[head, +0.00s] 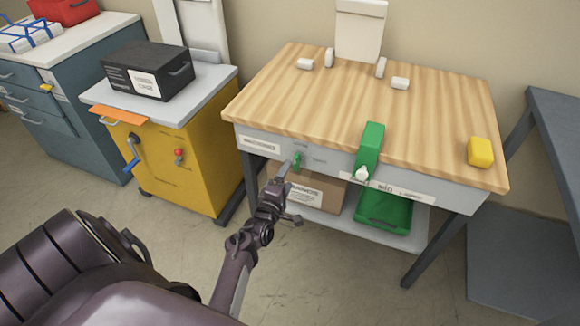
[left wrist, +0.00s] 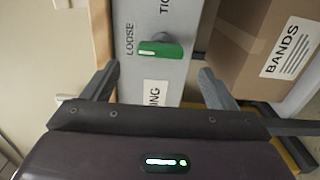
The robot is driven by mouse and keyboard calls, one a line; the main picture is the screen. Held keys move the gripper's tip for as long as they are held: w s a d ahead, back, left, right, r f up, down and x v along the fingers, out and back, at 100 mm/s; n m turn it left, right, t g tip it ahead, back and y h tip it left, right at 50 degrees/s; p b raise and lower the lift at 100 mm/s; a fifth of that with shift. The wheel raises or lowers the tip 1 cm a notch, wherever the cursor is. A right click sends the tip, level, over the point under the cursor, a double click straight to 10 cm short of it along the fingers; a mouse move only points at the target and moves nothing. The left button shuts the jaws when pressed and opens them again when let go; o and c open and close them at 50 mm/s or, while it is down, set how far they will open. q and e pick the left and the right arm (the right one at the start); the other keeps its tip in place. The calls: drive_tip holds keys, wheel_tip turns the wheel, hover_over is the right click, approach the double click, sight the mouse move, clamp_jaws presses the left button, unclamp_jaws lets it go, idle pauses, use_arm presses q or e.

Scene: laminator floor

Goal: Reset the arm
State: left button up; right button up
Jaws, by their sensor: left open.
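My left gripper (head: 285,178) is in front of the grey front panel of the wooden-topped table (head: 360,100). Its tip is close to a small green knob (head: 296,160) on that panel. In the left wrist view my left gripper (left wrist: 158,88) is open, its two fingers apart. The green knob (left wrist: 160,49) lies ahead between and beyond the fingers, next to the word LOOSE, with nothing gripped. Whether a finger touches it cannot be told in the head view. My right gripper is not in view.
Under the table are a cardboard box (head: 318,192) and a green tray (head: 384,213). A yellow cabinet (head: 190,160) stands left. Floor in front is clear.

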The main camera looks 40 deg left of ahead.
use_arm(q)
drive_tip(key=shift+s+f, duration=0.1)
idle(0.5)
drive_tip(key=s+d+f+m+g+h, duration=0.2)
drive_tip(key=s+d+f+m, duration=0.2)
drive_tip(key=f, duration=0.3)
drive_tip(key=s+d+f+m+g+h+p, duration=0.1)
drive_tip(key=s+d+f+m+g, duration=0.3)
drive_tip(key=f, duration=0.4)
drive_tip(key=s+d+f+m+g+h, duration=0.1)
drive_tip(key=s+d+f+m+h, duration=0.15)
drive_tip(key=s+d+f, duration=0.35)
drive_tip(key=s+f+m+g, duration=0.4)
drive_tip(key=s+f+m, duration=0.2)
drive_tip(key=s, duration=0.9)
drive_tip(key=s+f+m+g+y+p, duration=0.1)
drive_tip(key=s+f+m+g, duration=0.4)
drive_tip(key=s, duration=1)
wheel_tip(320, 180, down, 4)
drive_tip(key=shift+s+f+m+g, duration=0.15)
drive_tip(key=shift+s+m+g, duration=0.2)
drive_tip(key=shift+m, duration=0.6)
